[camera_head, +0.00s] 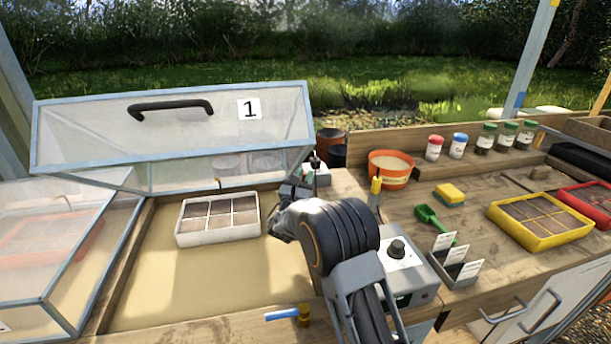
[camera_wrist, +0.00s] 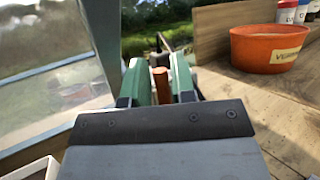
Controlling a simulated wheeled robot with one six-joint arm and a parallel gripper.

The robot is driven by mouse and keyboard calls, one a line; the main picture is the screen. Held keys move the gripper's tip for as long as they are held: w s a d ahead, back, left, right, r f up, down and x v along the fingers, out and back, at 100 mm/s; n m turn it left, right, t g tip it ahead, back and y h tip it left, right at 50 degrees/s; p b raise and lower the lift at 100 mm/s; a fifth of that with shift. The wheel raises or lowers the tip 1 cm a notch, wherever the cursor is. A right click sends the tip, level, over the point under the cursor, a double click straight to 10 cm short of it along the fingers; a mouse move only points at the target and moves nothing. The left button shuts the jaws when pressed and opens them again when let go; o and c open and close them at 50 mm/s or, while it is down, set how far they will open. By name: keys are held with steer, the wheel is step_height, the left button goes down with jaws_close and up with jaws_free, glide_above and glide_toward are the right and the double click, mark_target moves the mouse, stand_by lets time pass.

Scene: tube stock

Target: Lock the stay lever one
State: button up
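The glazed lid marked 1 (camera_head: 180,125) stands raised over the cold frame box at the left. My gripper (camera_head: 305,180) is at the right side of this box, close to the lid's right end. In the wrist view, its two green fingers (camera_wrist: 161,78) are a little apart. A short brown upright piece (camera_wrist: 160,86), perhaps the stay lever's handle, shows in the gap between them. I cannot tell whether the fingers touch it. Thin dark hardware shows just beyond the fingers. My arm hides much of this area in the head view.
A seed tray (camera_head: 219,237) sits inside the frame. A blue lever with an orange end (camera_head: 290,314) is on the front rail.

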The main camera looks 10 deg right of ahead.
steer(key=shift+w+d+r, duration=0.15)
steer(key=shift+w, duration=0.05)
steer(key=shift+c, duration=0.4)
jaws_close()
